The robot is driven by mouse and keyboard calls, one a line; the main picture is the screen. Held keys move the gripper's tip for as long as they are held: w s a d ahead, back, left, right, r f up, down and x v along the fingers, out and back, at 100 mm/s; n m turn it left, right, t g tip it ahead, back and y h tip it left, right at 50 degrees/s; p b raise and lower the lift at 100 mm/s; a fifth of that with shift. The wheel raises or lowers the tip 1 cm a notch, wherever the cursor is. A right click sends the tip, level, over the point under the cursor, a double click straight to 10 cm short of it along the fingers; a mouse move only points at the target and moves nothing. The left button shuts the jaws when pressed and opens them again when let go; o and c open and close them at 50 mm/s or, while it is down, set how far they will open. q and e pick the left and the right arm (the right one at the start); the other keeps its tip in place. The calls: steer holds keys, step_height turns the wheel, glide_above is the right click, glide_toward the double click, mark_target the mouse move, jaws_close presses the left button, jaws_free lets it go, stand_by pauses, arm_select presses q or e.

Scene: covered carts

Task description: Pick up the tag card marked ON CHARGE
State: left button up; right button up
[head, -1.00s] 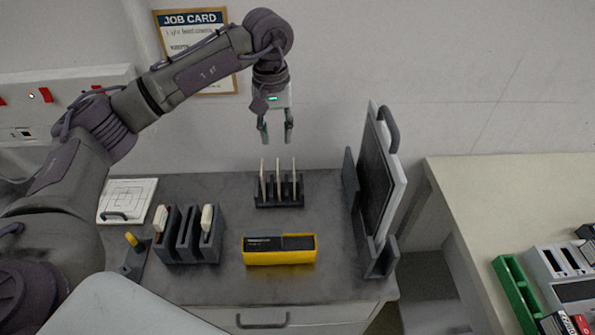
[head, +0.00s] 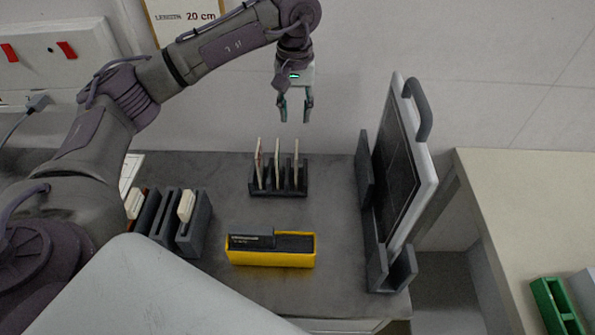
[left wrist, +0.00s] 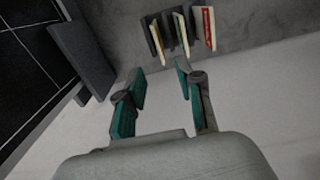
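Three thin tag cards stand upright in a dark slotted rack (head: 279,191): a left card (head: 259,165), a middle card (head: 276,163) and a right card (head: 296,163). They stand nearly edge-on, and I cannot read ON CHARGE on any. In the left wrist view, one card (left wrist: 209,28) has a red stripe on its face; a pale card (left wrist: 182,32) is beside it. My left gripper (head: 294,113) is open and empty, pointing down above the rack's right side, apart from the cards. Its fingers also show in the left wrist view (left wrist: 161,82). My right gripper is not in view.
A yellow tray (head: 270,259) with dark contents sits in front of the rack. Grey holders (head: 198,229) with pale pieces stand left. A tall panel (head: 425,185) in a dark stand rises right. A wall is behind; bare grey top (head: 335,215) lies between rack and panel.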

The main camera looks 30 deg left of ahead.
mark_target(296, 149)
arm_select(q)
steer(key=shift+f, duration=1.05)
step_height(296, 149, down, 6)
steer(key=shift+p, duration=1.05)
steer(key=shift+f, duration=0.6)
steer(key=shift+f+p, duration=0.3)
steer(key=shift+p, duration=0.15)
steer(key=f+p, duration=0.2)
steer(key=f, duration=0.1)
steer(key=shift+s+d+f, duration=0.15)
steer(key=shift+d+f, duration=0.05)
steer(key=shift+f, duration=0.65)
jaws_close()
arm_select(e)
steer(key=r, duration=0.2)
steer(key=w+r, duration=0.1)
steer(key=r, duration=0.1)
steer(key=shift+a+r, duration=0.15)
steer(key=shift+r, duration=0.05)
